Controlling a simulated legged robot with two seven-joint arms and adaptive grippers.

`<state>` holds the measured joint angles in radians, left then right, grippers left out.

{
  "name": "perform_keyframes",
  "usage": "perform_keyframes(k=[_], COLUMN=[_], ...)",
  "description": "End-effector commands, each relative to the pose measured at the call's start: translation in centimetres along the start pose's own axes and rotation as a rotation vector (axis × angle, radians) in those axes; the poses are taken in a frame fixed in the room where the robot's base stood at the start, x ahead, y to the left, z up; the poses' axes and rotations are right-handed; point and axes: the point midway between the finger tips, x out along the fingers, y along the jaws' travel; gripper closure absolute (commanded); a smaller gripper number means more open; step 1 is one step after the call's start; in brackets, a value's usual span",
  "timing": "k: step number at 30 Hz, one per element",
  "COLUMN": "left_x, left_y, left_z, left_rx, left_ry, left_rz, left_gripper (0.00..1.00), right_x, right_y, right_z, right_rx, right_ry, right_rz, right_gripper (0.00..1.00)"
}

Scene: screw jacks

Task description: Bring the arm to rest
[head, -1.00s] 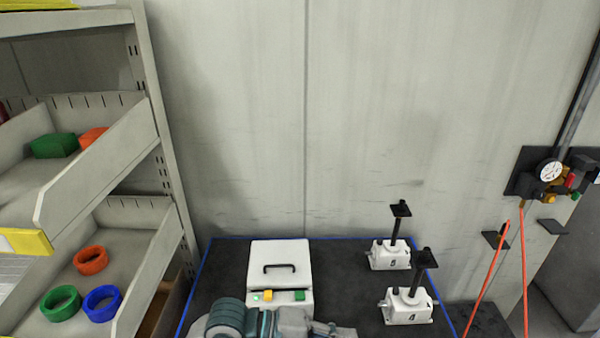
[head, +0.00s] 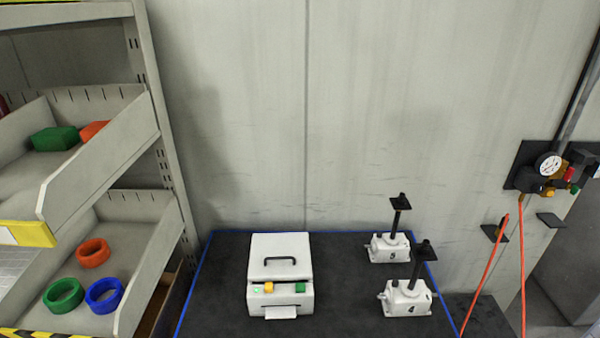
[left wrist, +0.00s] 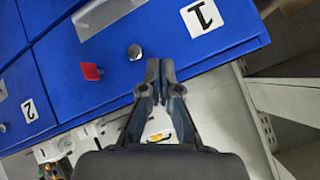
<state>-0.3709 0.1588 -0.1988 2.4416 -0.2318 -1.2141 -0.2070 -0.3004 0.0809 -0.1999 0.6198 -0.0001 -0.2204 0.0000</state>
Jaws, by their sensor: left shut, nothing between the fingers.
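My left gripper (left wrist: 153,85) shows in the left wrist view, shut and empty, with its fingertips together in front of a blue drawer unit (left wrist: 105,55). It is out of the head view, and my right gripper is in neither view. In the head view, two white screw jacks stand upright on the dark bench top: jack 5 (head: 388,248) at the back and jack 4 (head: 405,298) in front of it. Each has a black post with a black plate on top.
A white box (head: 280,262) with a black handle and coloured buttons stands on the blue-edged bench (head: 345,290). Shelf bins (head: 95,160) with coloured rings and blocks stand at the left. A gauge (head: 548,165) and orange hoses (head: 522,265) are at the right.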

Motion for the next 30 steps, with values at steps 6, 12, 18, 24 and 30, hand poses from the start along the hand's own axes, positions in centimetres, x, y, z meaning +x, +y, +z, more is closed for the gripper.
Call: perform_keyframes(k=[6, 12, 18, 24, 30], left_x=[-2.7, -3.8, 2.9, 9.7, 14.9], left_y=[5.0, 8.8, 12.5, 17.7, 24.5], left_z=[9.3, 15.2, 20.4, 28.7, 41.6], left_rx=[-0.209, -0.315, -0.305, -0.293, -0.275], left_ry=[-0.325, -0.531, -0.555, -0.592, -0.646], left_rz=[0.19, 0.287, 0.296, 0.31, 0.329], left_gripper=[1.0, 1.0, 1.0, 1.0, 1.0], right_x=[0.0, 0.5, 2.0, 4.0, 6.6], right_y=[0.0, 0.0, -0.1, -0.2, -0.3], right_z=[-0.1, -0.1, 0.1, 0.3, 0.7], right_rx=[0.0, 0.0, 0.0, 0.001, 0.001], right_ry=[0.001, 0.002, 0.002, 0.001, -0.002], right_rz=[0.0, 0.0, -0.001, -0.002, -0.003], right_gripper=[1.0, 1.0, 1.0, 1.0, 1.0])
